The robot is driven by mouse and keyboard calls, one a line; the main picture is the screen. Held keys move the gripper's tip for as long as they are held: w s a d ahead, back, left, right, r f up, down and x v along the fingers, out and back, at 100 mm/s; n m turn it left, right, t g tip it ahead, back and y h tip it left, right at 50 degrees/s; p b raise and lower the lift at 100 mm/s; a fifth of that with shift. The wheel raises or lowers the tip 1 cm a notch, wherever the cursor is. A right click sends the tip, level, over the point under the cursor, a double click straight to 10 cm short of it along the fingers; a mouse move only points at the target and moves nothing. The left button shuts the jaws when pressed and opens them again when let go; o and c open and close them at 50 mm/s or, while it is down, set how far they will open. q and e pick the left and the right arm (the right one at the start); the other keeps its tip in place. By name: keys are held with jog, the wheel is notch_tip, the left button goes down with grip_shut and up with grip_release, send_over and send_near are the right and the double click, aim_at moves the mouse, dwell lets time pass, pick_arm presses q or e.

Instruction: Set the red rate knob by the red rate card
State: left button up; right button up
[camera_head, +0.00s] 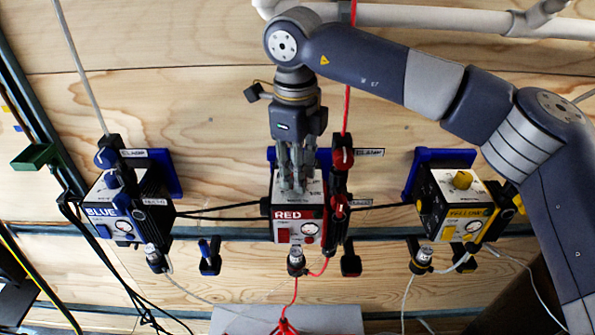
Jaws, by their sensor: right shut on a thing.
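The red unit (287,228), a box with a white top and a red "RED" label, is fixed on the wooden wall at the middle. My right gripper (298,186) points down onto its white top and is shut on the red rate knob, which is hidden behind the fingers. I cannot make out a red rate card; small white labels (369,152) right of the box are too small to read fully. My left gripper is not in view.
A blue unit (104,213) stands at left and a yellow unit (451,213) with a yellow knob (461,180) at right. Dark cables link the units. A red line (348,90) runs above the red unit. A grey box (240,321) sits below. My right arm spans the upper right.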

jog(key=o, duration=1.1)
jog(key=r, duration=1.2)
jog(key=shift+s+a, duration=0.1)
jog(key=shift+s, duration=0.1)
jog(key=shift+f, duration=0.1)
